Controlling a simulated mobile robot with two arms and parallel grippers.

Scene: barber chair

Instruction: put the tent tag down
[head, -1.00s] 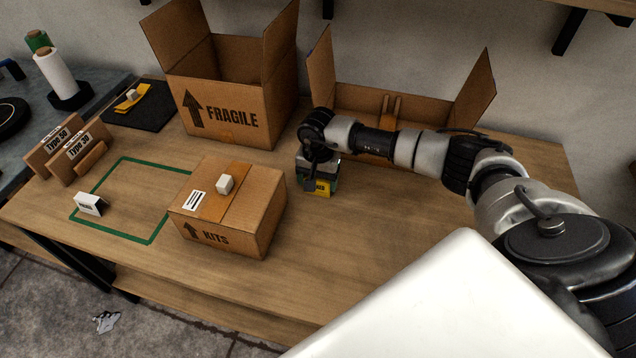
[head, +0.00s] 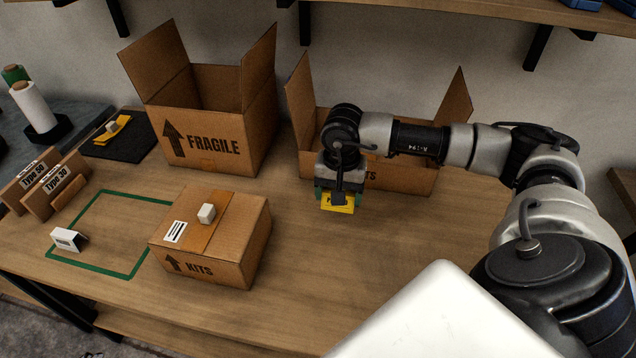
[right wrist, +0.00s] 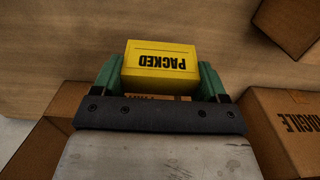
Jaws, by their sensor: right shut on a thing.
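The yellow tent tag (head: 336,204), marked PACKED, is in my right gripper (head: 338,194). In the right wrist view the tag (right wrist: 160,68) sits between the two green fingers of the gripper (right wrist: 161,80), which is shut on it. In the head view the gripper points down over the table, in front of the open box at the back and right of the closed KITS box (head: 190,262). The arm hides part of the tag, and I cannot tell whether it touches the table. My left gripper is not in view.
A white tent card (head: 66,240) stands at the left edge of a green outline (head: 128,276). An open FRAGILE box (head: 215,145) and another open box (head: 305,150) stand at the back. A small white block (head: 206,213) lies on the KITS box.

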